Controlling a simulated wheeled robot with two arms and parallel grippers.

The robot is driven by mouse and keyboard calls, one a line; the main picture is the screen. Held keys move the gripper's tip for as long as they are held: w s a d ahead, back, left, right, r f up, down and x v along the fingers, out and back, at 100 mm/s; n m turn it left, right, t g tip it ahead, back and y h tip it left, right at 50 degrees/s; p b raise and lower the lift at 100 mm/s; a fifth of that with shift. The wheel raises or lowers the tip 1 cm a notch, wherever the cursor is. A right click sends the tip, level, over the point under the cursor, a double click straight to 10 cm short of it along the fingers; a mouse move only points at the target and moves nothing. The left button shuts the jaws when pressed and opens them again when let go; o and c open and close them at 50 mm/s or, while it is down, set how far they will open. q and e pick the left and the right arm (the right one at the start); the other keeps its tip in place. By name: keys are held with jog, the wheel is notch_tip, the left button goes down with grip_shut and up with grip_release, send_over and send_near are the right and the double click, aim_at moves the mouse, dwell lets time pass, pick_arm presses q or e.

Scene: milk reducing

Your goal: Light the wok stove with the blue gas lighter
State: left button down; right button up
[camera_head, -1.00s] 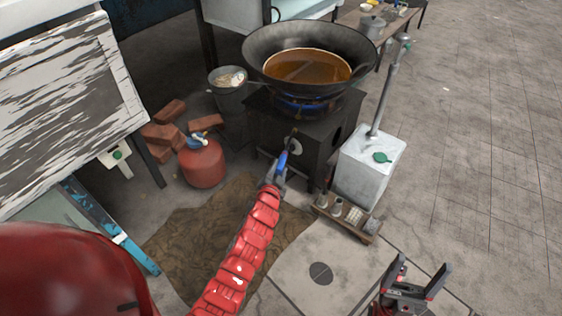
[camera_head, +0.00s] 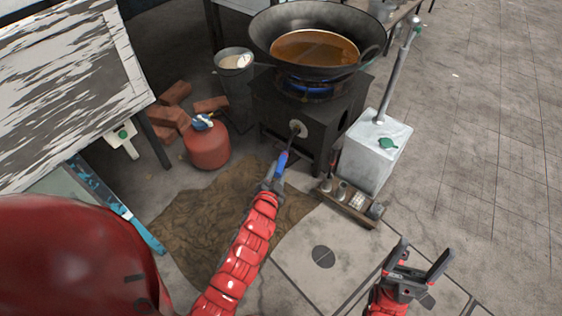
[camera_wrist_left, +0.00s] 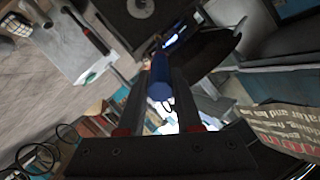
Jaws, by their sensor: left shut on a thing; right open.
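The blue gas lighter (camera_head: 282,160) is held between the fingers of my left gripper (camera_head: 274,176), its thin dark nozzle pointing up toward the stove front. In the left wrist view the blue lighter handle (camera_wrist_left: 160,78) sits between the two fingers. The dark wok stove (camera_head: 275,112) has a round pale plate (camera_head: 299,128) on its front, near the nozzle tip; I cannot tell if they touch. A blue flame (camera_head: 312,87) shows under the wok (camera_head: 280,50), which holds brown liquid. My right gripper (camera_head: 418,270) is open and empty at lower right.
A red gas bottle (camera_head: 207,146) and bricks (camera_head: 175,93) are left of the stove, with a metal bucket (camera_head: 234,85). A white box (camera_head: 372,155) with a pole and a small rack of jars (camera_head: 350,203) stand right. The floor at far right is clear.

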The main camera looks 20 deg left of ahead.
pick_arm(q)
jog(key=s+f+b+v, duration=0.1)
jog(key=f+b+v, duration=0.2)
jog(key=v, duration=1.2)
jog(key=shift+f, duration=0.2)
dwell(0.3)
